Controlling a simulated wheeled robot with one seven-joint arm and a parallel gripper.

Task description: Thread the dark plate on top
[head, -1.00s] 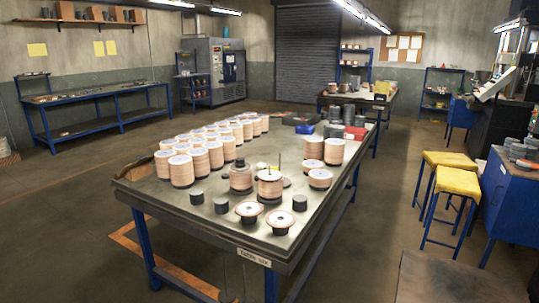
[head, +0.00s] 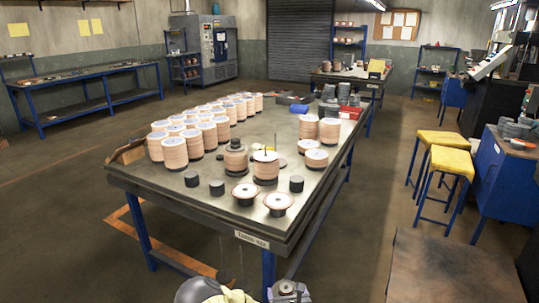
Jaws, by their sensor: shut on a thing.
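A stack of tan discs with a pale top (head: 266,168) stands near the table's front middle, with a thin upright post rising from it. Just left of it is a similar stack (head: 236,160) with a dark top and a post or knob. Parts of my arm show at the bottom edge. My gripper's fingers and anything between them are not visible.
The metal table (head: 165,178) holds rows of tan disc stacks (head: 174,153) at left. Short dark cylinders (head: 217,187) and two pale-topped discs on dark bases (head: 278,201) stand near the front. Yellow stools (head: 452,161) stand at right. Floor is open left of the table.

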